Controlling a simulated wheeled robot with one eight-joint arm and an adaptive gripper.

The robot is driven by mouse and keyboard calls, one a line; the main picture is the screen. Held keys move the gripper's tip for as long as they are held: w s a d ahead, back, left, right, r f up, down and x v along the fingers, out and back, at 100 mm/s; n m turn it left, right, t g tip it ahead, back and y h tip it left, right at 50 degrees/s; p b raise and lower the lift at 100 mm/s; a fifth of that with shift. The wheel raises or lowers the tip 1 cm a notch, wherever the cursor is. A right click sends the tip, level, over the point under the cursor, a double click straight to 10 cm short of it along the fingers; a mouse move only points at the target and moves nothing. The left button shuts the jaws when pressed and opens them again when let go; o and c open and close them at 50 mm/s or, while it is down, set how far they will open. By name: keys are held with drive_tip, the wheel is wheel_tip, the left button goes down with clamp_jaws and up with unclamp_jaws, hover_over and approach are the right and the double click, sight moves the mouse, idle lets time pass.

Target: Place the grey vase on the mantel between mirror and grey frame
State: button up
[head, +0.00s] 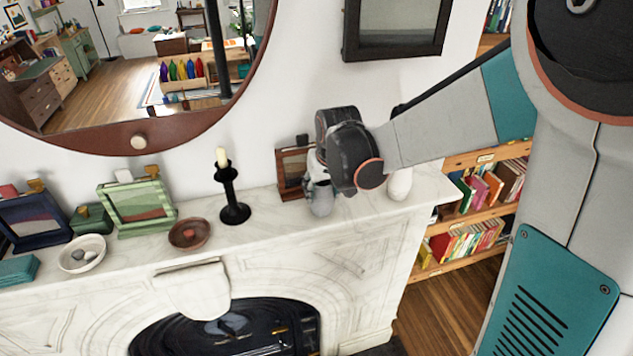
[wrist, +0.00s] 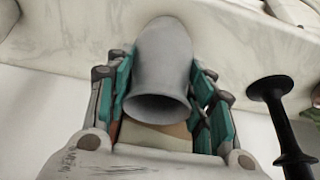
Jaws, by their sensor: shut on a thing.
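The grey vase (wrist: 162,70) is between the fingers of my gripper (wrist: 160,100), its flared mouth toward the wrist camera. In the head view my gripper (head: 318,182) is low over the mantel (head: 270,207), and the vase (head: 321,200) shows partly below it, near the front edge. I cannot tell whether its base touches the marble. The round mirror (head: 95,139) with a brown rim hangs at upper left. A dark frame with a grey picture (head: 395,35) hangs at upper right. The vase is sideways between the two.
A black candlestick (head: 232,200) stands left of my gripper; it also shows in the wrist view (wrist: 285,125). A brown frame (head: 291,170) stands close behind the gripper. A white vase (head: 400,184) is to the right. A brown dish (head: 189,234) and green frame (head: 137,208) are further left.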

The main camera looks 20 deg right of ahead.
drive_tip(key=shift+s+f, duration=0.1)
drive_tip(key=shift+f, duration=0.1)
drive_tip(key=shift+f, duration=0.2)
drive_tip(key=o, duration=1.3)
